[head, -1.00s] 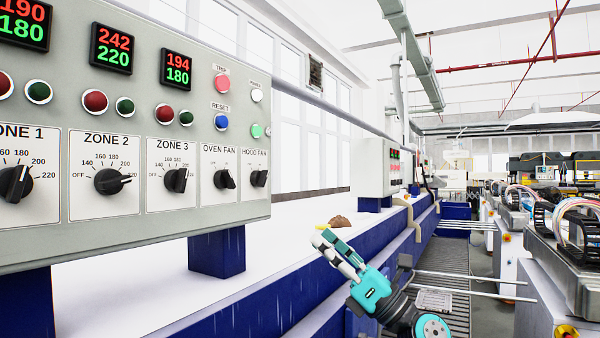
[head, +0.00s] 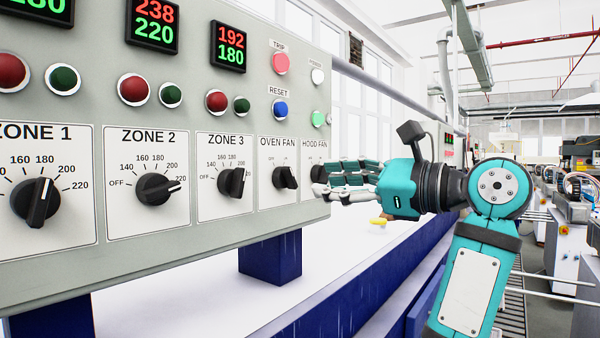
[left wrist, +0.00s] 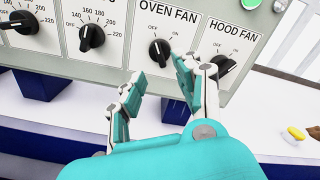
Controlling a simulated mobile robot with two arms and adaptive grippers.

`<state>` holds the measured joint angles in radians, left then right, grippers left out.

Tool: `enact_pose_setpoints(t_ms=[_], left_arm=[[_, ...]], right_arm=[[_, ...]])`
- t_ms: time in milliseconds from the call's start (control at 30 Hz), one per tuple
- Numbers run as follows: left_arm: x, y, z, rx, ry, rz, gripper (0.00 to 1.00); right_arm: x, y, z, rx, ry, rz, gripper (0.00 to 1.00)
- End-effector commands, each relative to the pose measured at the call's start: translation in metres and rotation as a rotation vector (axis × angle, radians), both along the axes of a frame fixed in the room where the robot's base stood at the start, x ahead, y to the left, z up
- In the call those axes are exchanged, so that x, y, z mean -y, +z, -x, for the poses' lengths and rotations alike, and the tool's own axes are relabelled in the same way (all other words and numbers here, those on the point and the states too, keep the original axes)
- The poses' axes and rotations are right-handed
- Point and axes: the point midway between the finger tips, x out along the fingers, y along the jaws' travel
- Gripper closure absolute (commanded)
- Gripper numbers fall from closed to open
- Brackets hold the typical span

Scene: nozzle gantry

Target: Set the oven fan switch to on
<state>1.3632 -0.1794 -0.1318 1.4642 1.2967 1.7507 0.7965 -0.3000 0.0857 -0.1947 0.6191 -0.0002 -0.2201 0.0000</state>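The oven fan switch (head: 285,177) is a black rotary knob under the OVEN FAN label on the grey control panel (head: 200,235). In the left wrist view the knob (left wrist: 160,53) shows just beyond the gap between my fingertips, its bar slanting from upper left, on the OFF side, to lower right. My left gripper (head: 320,180) is in front of the panel's right end, partly covering the hood fan plate in the head view. In the left wrist view its fingers (left wrist: 156,74) are apart and empty. Contact with the knob is not visible. My right gripper is out of view.
The hood fan knob (left wrist: 223,66) sits close beside my right-hand finger in the left wrist view. Zone knobs (head: 157,189) lie to the left. The TRIP button (head: 281,64) and blue RESET button (head: 280,109) are above. A blue support (head: 270,260) stands below the panel.

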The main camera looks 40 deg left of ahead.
Motion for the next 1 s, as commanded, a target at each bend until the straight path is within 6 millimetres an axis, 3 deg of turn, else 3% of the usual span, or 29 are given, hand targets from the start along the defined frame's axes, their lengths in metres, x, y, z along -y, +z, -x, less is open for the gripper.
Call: enact_pose_setpoints(t_ms=[133,300,500,767,1000], left_arm=[[-0.032,0.003,0.004,-0.001,0.004,-0.001,0.66],[-0.055,0.002,0.007,-0.001,0.002,-0.001,0.66],[-0.067,0.001,0.008,0.000,0.000,-0.001,0.66],[-0.068,0.000,0.008,-0.001,0.000,-0.001,0.66],[-0.068,0.000,0.008,-0.001,0.000,-0.001,0.98]], right_arm=[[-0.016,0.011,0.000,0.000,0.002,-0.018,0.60],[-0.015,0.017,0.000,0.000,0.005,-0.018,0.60],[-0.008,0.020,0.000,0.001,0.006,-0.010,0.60],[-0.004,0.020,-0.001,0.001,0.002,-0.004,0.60],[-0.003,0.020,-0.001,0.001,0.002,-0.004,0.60]])
